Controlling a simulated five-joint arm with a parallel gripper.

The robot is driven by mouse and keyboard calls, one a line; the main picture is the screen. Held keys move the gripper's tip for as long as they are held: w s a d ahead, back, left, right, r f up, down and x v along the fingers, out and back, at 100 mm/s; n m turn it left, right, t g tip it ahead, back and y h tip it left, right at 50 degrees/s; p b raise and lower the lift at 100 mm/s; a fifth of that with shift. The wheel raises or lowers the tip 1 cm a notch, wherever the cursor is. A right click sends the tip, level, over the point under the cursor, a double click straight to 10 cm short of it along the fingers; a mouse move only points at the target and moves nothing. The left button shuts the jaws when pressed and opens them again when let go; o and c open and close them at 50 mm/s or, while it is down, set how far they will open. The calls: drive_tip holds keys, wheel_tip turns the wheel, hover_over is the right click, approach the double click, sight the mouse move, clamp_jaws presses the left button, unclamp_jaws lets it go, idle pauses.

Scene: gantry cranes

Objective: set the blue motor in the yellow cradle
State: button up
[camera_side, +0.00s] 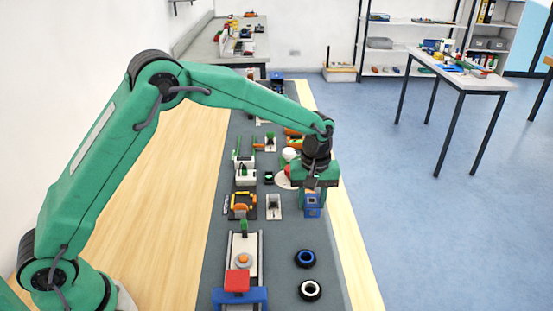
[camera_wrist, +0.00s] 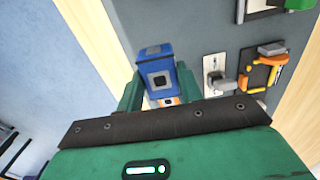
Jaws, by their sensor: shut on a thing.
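The blue motor (camera_side: 312,205) is a small blue block with a dark square on its face. My gripper (camera_side: 311,196) is shut on it, with a green finger on each side. In the wrist view the motor (camera_wrist: 155,70) stands out between the fingers (camera_wrist: 158,88). The motor appears to be above the grey mat, but its exact height is hard to judge. A yellow and orange piece in a dark frame, which looks like the yellow cradle (camera_side: 241,208), lies to the left of my gripper. It shows at the right in the wrist view (camera_wrist: 271,60).
A grey metal part on a pale plate (camera_side: 274,205) stands between the motor and the yellow piece. A blue ring (camera_side: 305,258) and a black ring (camera_side: 310,290) lie nearer the camera. A red and blue fixture (camera_side: 238,285) is at front left. Bare mat surrounds the rings.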

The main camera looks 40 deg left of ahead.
drive_tip(key=shift+r, duration=0.7)
drive_tip(key=shift+r, duration=0.15)
